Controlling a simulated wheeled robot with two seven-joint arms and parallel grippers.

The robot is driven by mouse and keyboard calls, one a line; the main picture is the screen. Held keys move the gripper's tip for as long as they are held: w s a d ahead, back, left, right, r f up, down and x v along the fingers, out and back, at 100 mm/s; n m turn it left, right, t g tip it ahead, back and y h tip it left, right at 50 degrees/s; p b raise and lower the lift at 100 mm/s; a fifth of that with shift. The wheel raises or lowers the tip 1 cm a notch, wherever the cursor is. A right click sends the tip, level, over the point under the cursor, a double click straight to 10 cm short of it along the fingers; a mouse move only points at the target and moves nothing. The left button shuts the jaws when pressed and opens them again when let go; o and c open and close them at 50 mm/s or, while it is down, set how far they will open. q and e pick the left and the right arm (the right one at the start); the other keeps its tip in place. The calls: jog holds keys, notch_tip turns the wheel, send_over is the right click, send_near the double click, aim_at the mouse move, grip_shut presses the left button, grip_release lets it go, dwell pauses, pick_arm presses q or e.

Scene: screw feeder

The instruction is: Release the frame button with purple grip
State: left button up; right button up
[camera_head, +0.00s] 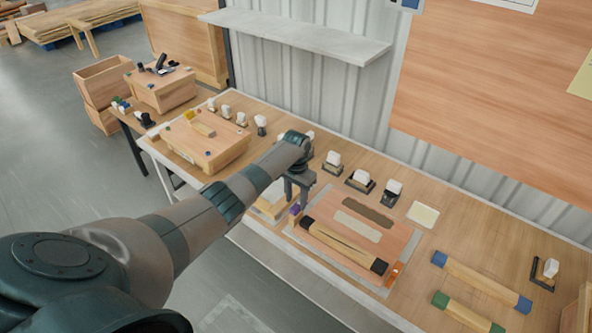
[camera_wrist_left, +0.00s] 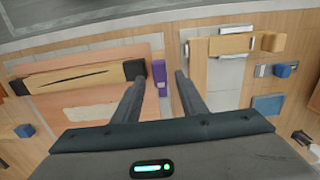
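The purple grip (camera_wrist_left: 159,74) sits at the side edge of the wooden frame board, beside the dark end block of a long wooden bar (camera_wrist_left: 80,76). In the head view the purple grip (camera_head: 295,210) shows just below my left gripper (camera_head: 298,190). In the wrist view my left gripper (camera_wrist_left: 160,80) is open, with one finger on each side of the purple grip. I see a gap on the right side; contact on the left cannot be told. My right gripper is not in view.
The frame board (camera_head: 392,238) carries a wooden bar with black ends and an orange piece (camera_head: 395,272). Bars with blue ends (camera_head: 482,281) and green ends (camera_head: 467,312) lie to the right. Several white-topped pieces line the table's back. A wooden box (camera_head: 205,145) stands left.

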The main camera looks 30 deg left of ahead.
aim_at(296, 206)
pick_arm(q)
notch_tip(296, 206, up, 15)
jog(key=b, duration=0.3)
jog(key=shift+f, duration=0.1)
dwell(0.4)
jog(key=shift+f, duration=0.1)
